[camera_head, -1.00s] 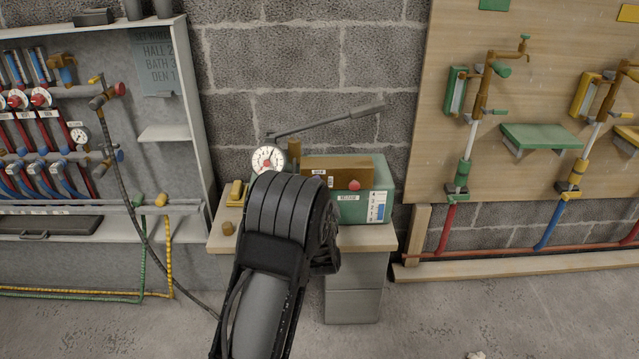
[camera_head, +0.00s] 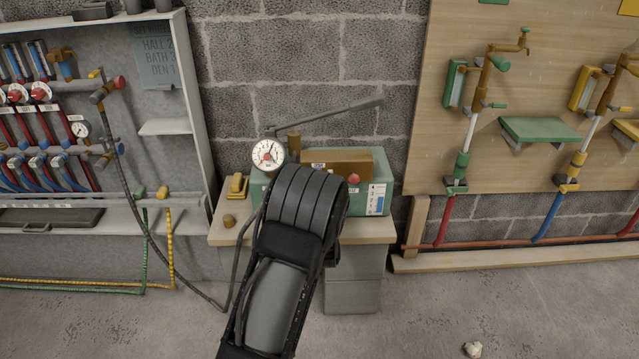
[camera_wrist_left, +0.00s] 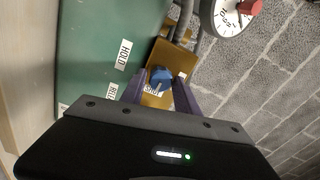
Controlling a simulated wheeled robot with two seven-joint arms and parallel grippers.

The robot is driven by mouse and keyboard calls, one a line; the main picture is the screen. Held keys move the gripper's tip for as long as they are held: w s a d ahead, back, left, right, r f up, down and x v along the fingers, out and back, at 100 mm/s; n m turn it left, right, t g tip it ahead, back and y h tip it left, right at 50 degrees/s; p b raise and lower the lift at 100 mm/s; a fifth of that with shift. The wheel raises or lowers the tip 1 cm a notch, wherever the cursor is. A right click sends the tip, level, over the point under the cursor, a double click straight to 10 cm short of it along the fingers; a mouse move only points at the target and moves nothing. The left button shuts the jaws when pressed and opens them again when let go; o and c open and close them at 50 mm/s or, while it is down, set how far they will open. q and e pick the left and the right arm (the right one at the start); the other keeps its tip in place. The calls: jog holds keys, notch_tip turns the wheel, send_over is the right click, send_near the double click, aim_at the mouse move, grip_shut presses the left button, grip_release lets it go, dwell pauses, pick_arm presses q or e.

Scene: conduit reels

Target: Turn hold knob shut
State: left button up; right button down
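In the left wrist view a blue knob (camera_wrist_left: 160,77) sits on a brass-coloured block (camera_wrist_left: 172,62) beside the green pump box (camera_wrist_left: 95,45). A white HOLD label (camera_wrist_left: 123,54) is on the green box. The two purple fingers of my left gripper (camera_wrist_left: 161,84) stand either side of the blue knob, apart, with small gaps seeming to show. In the head view my left arm hides that gripper and the knob. The green box (camera_head: 378,160) shows there with a brass block (camera_head: 345,162) and a red knob (camera_head: 354,179). My right gripper is out of view.
A round gauge (camera_head: 268,154) and a long grey lever (camera_head: 330,116) rise at the box. A yellow part (camera_head: 237,186) and a small brass knob (camera_head: 229,220) lie left on the wooden bench (camera_head: 365,230). A dark hose (camera_head: 160,250) hangs at the left.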

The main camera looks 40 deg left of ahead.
pick_arm(q)
jog(key=shift+o, duration=1.3)
jog(key=p+v, duration=0.1)
jog(key=v, duration=0.6)
jog(key=shift+s+d, duration=0.25)
jog(key=shift+s, duration=0.05)
